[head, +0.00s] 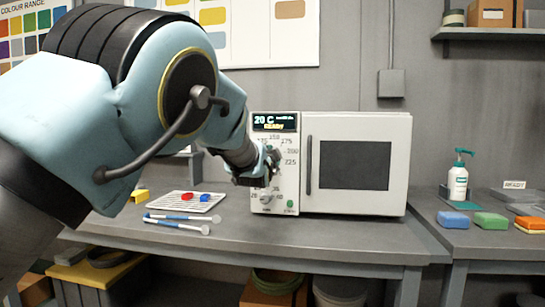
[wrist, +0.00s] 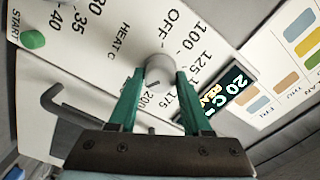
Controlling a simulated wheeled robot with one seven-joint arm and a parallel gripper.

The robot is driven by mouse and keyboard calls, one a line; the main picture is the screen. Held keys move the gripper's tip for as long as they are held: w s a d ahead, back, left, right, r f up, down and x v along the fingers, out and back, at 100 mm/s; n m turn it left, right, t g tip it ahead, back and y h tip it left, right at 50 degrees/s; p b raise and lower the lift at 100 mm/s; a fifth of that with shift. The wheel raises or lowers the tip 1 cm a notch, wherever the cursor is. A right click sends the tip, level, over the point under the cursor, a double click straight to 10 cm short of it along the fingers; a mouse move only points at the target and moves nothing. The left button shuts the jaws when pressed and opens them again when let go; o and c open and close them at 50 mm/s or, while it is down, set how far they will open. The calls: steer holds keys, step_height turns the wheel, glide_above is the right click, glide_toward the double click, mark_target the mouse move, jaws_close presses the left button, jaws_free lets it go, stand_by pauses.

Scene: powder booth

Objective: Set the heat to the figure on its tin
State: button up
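A white oven (head: 407,150) stands on the grey bench, its dial panel on the left. My gripper (head: 262,170) is at this panel and hides part of the dials in the head view. In the wrist view, my gripper (wrist: 158,75) has its green fingertips on both sides of the round grey heat knob (wrist: 158,68), seemingly touching it. Marks from OFF through 100, 125, 175 and 200 ring the knob, partly hidden by the fingers. The lit display (head: 274,122) reads 20 C and READY. The green START button (wrist: 33,39) shows too. I cannot make out a tin with a readable figure.
A white rack (head: 176,203) with red and blue pieces and blue-handled tools (head: 180,218) lie left of the oven. The oven door is closed, with a vertical handle (head: 308,165). A pump bottle (head: 458,180) and coloured blocks (head: 490,220) stand on the right bench.

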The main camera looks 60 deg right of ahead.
steer(key=o, duration=0.4)
steer(key=b+v, duration=0.2)
steer(key=v, duration=0.8)
steer(key=shift+s+a, duration=0.15)
steer(key=shift+a, duration=0.25)
